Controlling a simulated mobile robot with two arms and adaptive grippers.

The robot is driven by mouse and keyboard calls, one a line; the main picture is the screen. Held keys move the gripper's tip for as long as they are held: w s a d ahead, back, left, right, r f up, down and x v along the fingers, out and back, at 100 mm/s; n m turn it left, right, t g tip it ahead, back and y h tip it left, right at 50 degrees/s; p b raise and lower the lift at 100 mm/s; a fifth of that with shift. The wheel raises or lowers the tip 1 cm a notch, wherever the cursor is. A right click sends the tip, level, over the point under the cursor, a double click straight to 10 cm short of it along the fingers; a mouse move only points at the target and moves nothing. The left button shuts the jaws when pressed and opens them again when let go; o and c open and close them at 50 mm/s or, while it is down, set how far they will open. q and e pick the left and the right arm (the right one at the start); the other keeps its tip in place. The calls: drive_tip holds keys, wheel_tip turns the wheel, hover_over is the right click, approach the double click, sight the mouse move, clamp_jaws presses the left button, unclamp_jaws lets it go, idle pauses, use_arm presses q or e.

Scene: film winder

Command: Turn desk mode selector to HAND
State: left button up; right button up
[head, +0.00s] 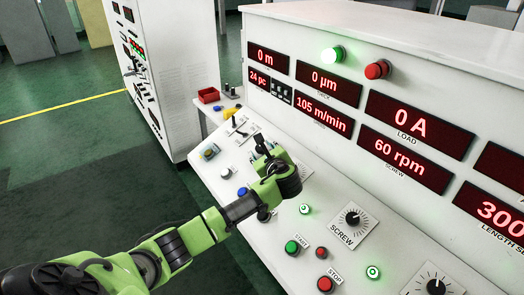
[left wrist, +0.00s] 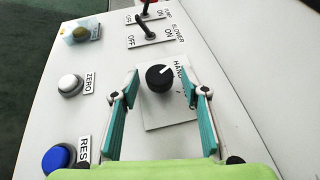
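The mode selector, a black round knob (left wrist: 159,78) with a white pointer line, sits on a white plate (left wrist: 165,117) in the left wrist view. The word HAND is printed to the right of the knob, partly covered by a finger. The pointer line slants toward the upper right. My left gripper (left wrist: 160,92) is open, with one teal finger on each side of the knob and visible gaps between. In the head view my left gripper (head: 262,148) is over the sloping desk and hides the knob. My right gripper is not in view.
Around the knob are blower toggle switches (left wrist: 147,30), a white ZERO button (left wrist: 70,84) and a blue button (left wrist: 56,158). The SCREW dial (head: 352,217) and green START button (head: 292,247) lie to the right in the head view. The display panel (head: 330,60) rises behind the desk.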

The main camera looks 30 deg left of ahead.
use_arm(q)
drive_tip(key=shift+s+d+r, duration=0.1)
drive_tip(key=shift+s+d, duration=0.05)
drive_tip(key=v, duration=1.1)
drive_tip(key=shift+s+d, duration=0.15)
drive_tip(key=shift+s, duration=0.05)
idle(0.4)
